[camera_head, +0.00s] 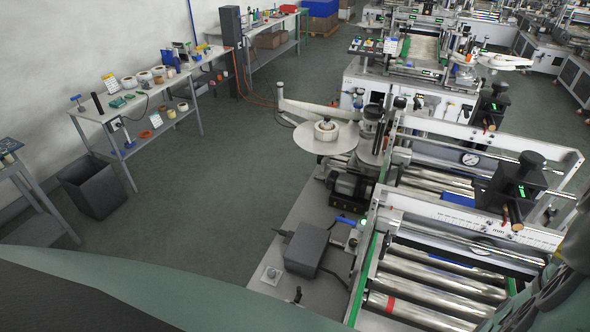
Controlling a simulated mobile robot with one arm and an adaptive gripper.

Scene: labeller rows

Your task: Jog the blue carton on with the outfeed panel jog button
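Blue surfaces show among the rollers of the nearest labeller. One is a flat blue patch (459,199) beyond the ruler rail. Another blue strip (440,257) shows just under the near rail; I cannot tell whether either is the blue carton. A small pale plate with a round dark button (271,274) sits on the machine's left deck, beside a dark grey box (307,248). I cannot tell whether it is the outfeed panel jog button. Part of my arm fills the lower right corner and hides some rollers. My gripper's fingers are out of view.
The near roller bed (420,296) has a green side rail and a ruler rail (470,218). A label reel (326,130) stands behind. A workbench (140,103) and a dark bin (93,186) are at left. Open green floor (215,190) lies between.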

